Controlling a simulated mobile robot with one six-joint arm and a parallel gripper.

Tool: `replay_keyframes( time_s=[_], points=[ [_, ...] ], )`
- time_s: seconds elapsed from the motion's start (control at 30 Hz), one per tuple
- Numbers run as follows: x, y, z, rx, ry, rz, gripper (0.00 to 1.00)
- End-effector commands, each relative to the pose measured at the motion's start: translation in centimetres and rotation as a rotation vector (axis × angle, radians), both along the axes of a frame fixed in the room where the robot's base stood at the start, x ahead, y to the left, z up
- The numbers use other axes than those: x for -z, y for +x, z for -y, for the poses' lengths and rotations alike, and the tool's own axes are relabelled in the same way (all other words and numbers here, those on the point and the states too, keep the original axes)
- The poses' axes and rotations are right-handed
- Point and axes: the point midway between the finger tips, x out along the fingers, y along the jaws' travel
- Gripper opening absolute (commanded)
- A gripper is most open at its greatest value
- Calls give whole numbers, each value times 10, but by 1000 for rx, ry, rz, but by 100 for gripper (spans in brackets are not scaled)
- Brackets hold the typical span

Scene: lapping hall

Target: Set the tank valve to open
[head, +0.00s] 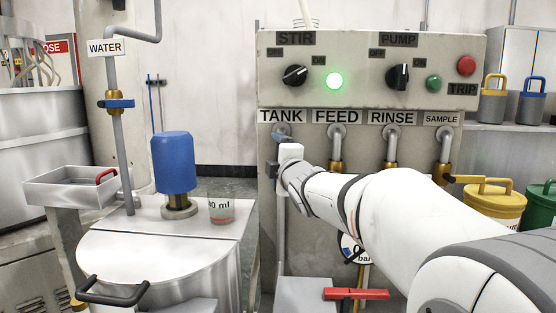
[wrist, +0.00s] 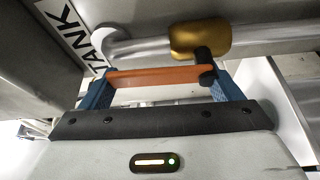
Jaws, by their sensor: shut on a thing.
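The TANK label (head: 282,116) marks the leftmost outlet pipe under the control panel. In the wrist view, the tank valve's brass body (wrist: 200,40) sits on the metal pipe (wrist: 150,48), with a dark stem at its lower edge. Its orange lever (wrist: 155,76) runs from the stem toward the TANK label end, roughly along the pipe. My gripper (wrist: 165,88) has its blue fingers at the lever's two ends and is shut on it. In the head view, my gripper (head: 278,138) is just below the TANK label and hides the valve and lever.
The FEED (head: 336,116), RINSE (head: 391,116) and SAMPLE (head: 442,118) outlets stand to the right, close to my arm. The sample valve's yellow lever (head: 468,179) points sideways. A red handle (head: 356,294) lies below my arm. A steel tank with a blue motor (head: 174,162) stands left.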

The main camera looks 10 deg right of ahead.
Motion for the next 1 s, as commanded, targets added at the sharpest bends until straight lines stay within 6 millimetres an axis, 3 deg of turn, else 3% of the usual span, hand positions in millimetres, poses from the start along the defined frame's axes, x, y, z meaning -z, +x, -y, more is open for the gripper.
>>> replay_keyframes(
  time_s=[0.17, 0.2, 0.37, 0.67, 1.0],
  points=[
    [3, 0, 0, 1, 0, -6, 44],
    [3, 0, 0, 1, 1, -6, 86],
    [2, 0, 0, 1, 2, -4, 99],
    [0, -3, 1, 1, 2, -1, 100],
    [1, -54, 7, 1, 1, 0, 100]
  ],
)
